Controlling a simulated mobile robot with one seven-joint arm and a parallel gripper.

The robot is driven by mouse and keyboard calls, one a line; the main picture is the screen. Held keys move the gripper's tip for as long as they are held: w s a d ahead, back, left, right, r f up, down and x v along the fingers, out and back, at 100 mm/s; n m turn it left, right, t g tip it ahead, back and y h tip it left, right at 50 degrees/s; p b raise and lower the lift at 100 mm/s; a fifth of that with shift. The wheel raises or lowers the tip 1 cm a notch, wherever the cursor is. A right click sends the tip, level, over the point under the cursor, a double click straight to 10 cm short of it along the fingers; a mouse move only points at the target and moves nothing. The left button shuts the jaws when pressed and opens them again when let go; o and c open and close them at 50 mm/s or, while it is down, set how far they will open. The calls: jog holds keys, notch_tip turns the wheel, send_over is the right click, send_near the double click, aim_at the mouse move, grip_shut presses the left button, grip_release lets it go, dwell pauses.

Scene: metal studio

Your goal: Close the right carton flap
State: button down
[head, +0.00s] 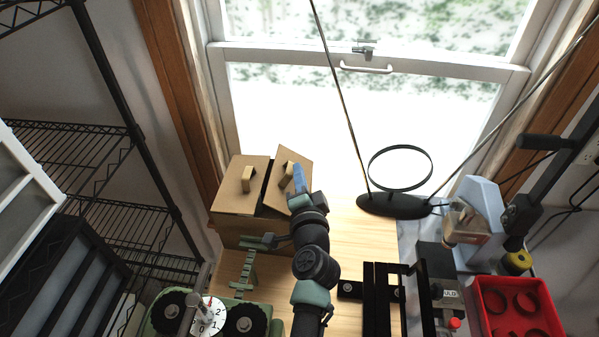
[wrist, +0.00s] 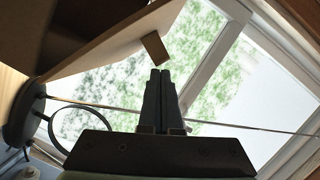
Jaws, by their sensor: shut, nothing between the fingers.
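The cardboard carton (head: 235,226) stands on the wooden table. Its left flap (head: 235,172) lies about flat over the top, with a small block handle (head: 248,178) on it. The right flap (head: 295,158) is tilted, and a dark gap shows between the flaps. It has its own block handle (head: 286,175). My gripper (head: 298,172) is shut and empty, at the right side of the right flap's handle. In the wrist view the shut fingers (wrist: 160,75) point toward the handle (wrist: 154,48) on the flap's board (wrist: 100,48); I cannot tell whether they touch.
A black round stand with a ring (head: 400,168) and thin rods is right of the carton by the window. Green machinery with a dial (head: 209,314) is at front left. A red bin (head: 516,308) is at front right. Bare table (head: 350,222) lies right of the carton.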

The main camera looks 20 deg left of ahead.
jog(key=shift+a, duration=0.1)
jog(key=shift+s+a+f+b, duration=0.25)
jog(key=shift+a+f+b, duration=0.2)
jog(key=shift+a, duration=0.3)
jog(key=shift+r, duration=0.1)
jog(key=shift+s+d, duration=0.1)
